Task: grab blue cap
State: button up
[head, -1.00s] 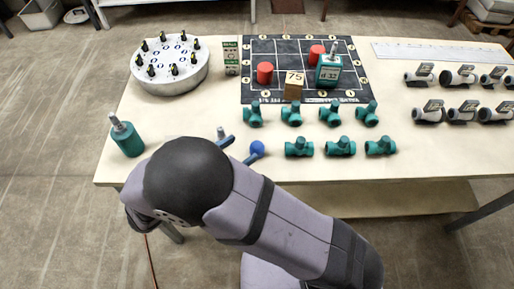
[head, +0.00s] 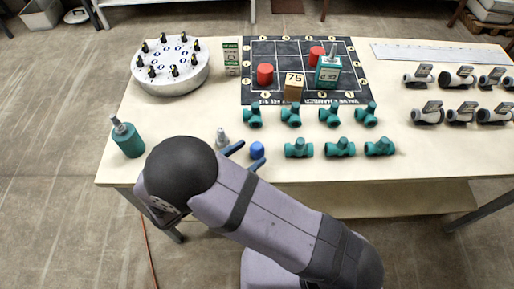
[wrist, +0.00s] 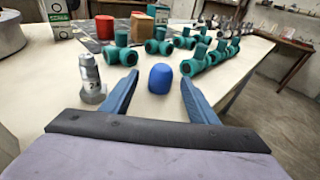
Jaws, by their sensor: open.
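The blue cap (head: 257,150) stands upright on the pale table, near its front edge. In the wrist view the blue cap (wrist: 160,78) is centred between the two blue fingers, with a gap on each side. My gripper (head: 246,157) is open and empty, low over the table edge. It also shows in the wrist view (wrist: 159,88), with its fingers reaching to either side of the cap. In the head view, my arm hides part of the table edge left of the gripper.
A grey metal fitting (wrist: 90,78) stands close outside the left finger. Several green valve bodies (head: 299,147) lie behind and to the right. A green cylinder with a metal stem (head: 127,137) stands at the left. Red cylinders (head: 265,74) stand on the black grid mat (head: 262,96).

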aim_at(253, 152)
jog(key=shift+p+x, duration=0.45)
jog(key=shift+x, duration=1.65)
jog(key=shift+d+r, duration=0.1)
jog(key=c, duration=1.1)
